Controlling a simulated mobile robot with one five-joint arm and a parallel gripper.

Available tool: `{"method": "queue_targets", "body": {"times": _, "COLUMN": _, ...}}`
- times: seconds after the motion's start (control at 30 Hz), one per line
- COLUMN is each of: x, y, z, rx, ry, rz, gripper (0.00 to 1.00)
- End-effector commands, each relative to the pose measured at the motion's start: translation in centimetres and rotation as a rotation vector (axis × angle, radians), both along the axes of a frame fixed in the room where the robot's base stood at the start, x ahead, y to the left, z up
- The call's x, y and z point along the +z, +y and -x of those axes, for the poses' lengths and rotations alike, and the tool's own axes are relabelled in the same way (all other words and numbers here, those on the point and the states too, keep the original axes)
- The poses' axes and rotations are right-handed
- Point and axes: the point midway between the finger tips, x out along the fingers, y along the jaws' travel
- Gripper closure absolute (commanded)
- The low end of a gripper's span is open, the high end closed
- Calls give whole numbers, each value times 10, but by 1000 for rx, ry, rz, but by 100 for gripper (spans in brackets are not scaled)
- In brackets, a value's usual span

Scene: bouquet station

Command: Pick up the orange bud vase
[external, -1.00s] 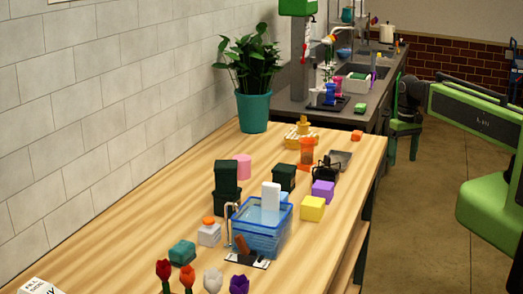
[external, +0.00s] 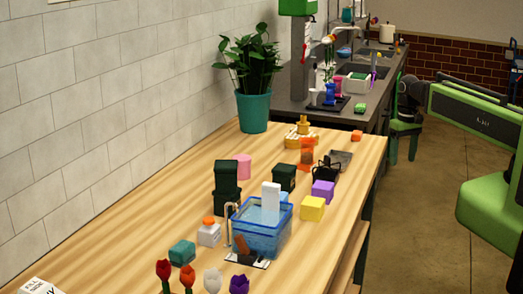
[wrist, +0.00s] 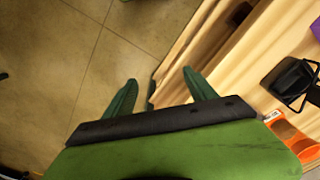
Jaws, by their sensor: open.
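The orange bud vase (external: 306,151) stands upright on the wooden table in the external view, toward the far right part of the table. In the wrist view an orange piece (wrist: 290,136) that looks like the vase shows at the lower right, partly cut off by my green gripper body. My gripper (wrist: 160,88) is open and empty, with its two dark green fingers apart over the floor and the table's edge. The vase is to the right of the fingers and not between them. The fingers are out of frame in the external view.
A black wire holder (external: 327,172) stands close beside the vase, also in the wrist view (wrist: 292,80). A dark green box (external: 284,177), a purple block (external: 323,190) and a yellow stepped stand (external: 302,137) are near. A blue basin (external: 262,232) is nearer the camera.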

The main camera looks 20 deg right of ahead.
Motion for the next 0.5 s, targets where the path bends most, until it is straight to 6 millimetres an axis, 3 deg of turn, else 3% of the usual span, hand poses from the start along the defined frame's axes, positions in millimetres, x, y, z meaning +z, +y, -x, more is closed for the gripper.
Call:
{"method": "queue_targets", "body": {"times": 0.17, "x": 0, "y": 2, "z": -6, "rx": 264, "ry": -2, "rz": -7, "gripper": 35}}
{"method": "queue_targets", "body": {"times": 0.27, "x": 1, "y": 6, "z": -39, "rx": 553, "ry": -10, "rz": -23, "gripper": 35}}
{"method": "queue_targets", "body": {"times": 0.37, "x": 19, "y": 25, "z": -84, "rx": 886, "ry": -26, "rz": -43, "gripper": 35}}
{"method": "queue_targets", "body": {"times": 0.5, "x": 65, "y": 84, "z": -154, "rx": 1359, "ry": -59, "rz": -72, "gripper": 35}}
